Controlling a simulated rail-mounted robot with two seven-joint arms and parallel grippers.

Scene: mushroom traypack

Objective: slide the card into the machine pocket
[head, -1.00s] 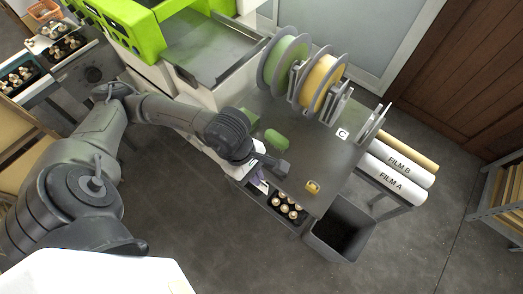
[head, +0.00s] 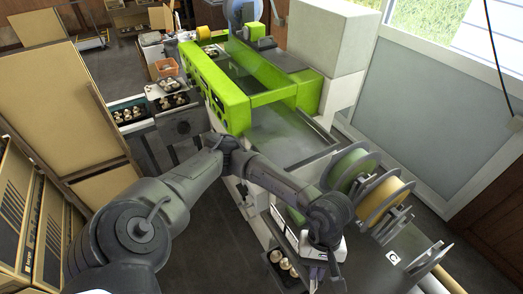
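The green and white packing machine (head: 222,100) stands in the middle of the head view, with a grey steel deck at its near end. My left gripper (head: 326,270) is at the lower right, pointing down beside the near end of the machine's side table. Its fingers are small and partly hidden by my wrist. A small purple patch shows at the fingers, but I cannot tell whether it is a card or part of the gripper. White panels (head: 278,222) show on the machine's side just left of my wrist. I cannot make out the pocket clearly. My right gripper is out of view.
A green film reel (head: 346,172) and a yellow film reel (head: 383,194) stand right of my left wrist. A dark tray of mushrooms (head: 283,266) sits low beside the gripper. Cardboard boxes (head: 52,105) stand at the left. Grey floor is open left of the machine.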

